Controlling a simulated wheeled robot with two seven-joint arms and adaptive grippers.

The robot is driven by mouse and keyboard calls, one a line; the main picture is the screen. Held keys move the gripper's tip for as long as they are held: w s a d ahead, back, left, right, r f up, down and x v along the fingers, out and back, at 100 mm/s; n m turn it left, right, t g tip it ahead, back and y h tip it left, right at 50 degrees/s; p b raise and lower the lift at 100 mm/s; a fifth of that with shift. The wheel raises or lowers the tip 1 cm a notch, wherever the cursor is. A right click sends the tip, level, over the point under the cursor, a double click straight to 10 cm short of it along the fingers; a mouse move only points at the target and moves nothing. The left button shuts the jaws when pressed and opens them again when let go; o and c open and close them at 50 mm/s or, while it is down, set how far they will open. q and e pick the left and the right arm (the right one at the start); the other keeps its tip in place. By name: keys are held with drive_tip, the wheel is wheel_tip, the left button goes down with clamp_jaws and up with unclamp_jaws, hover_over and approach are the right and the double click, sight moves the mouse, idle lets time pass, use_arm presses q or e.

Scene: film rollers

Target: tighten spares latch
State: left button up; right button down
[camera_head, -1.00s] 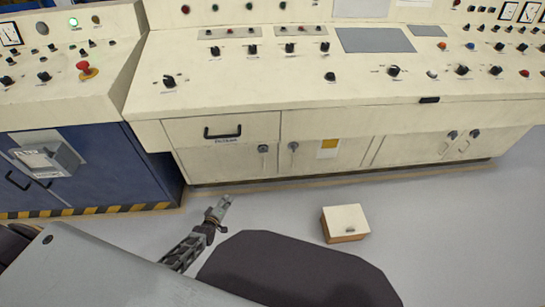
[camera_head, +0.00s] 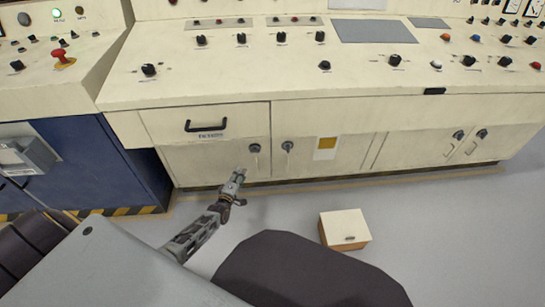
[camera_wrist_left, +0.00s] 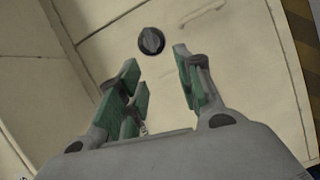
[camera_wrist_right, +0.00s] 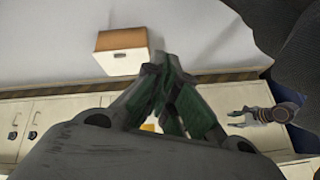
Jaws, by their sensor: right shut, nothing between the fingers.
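A dark round latch knob (camera_head: 254,148) is on the pale cabinet door below the drawer, and a second knob (camera_head: 288,146) is on the door to its right. No readable label shows which is the spares latch. My left gripper (camera_head: 239,176) is below and slightly left of the first knob, apart from it. In the left wrist view a dark knob (camera_wrist_left: 151,41) lies just beyond the open, empty fingers (camera_wrist_left: 156,68). My right gripper (camera_wrist_right: 167,58) shows only in its own wrist view, with its fingertips together and nothing between them.
A drawer with a black handle (camera_head: 207,126) is above the left door. The console desk (camera_head: 230,78) overhangs the doors. A small box with a white lid (camera_head: 345,225) sits on the floor. A blue cabinet (camera_head: 75,165) stands at left.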

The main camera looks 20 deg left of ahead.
sight(255, 152)
use_arm(q)
drive_tip(key=shift+w+d+r+n+t+b, duration=0.15)
drive_tip(key=shift+w+d+r+b, duration=0.1)
drive_tip(key=shift+w, duration=0.4)
drive_tip(key=shift+w+d+r+n+t+b, duration=0.15)
drive_tip(key=shift+w+d+b, duration=0.1)
drive_tip(key=shift+w, duration=0.35)
use_arm(e)
drive_tip(key=shift+w+d+r, duration=0.2)
drive_tip(key=shift+d+r, duration=0.2)
drive_tip(key=shift+d, duration=0.05)
use_arm(q)
drive_tip(key=shift+w, duration=0.2)
use_arm(e)
drive_tip(key=shift+f, duration=0.2)
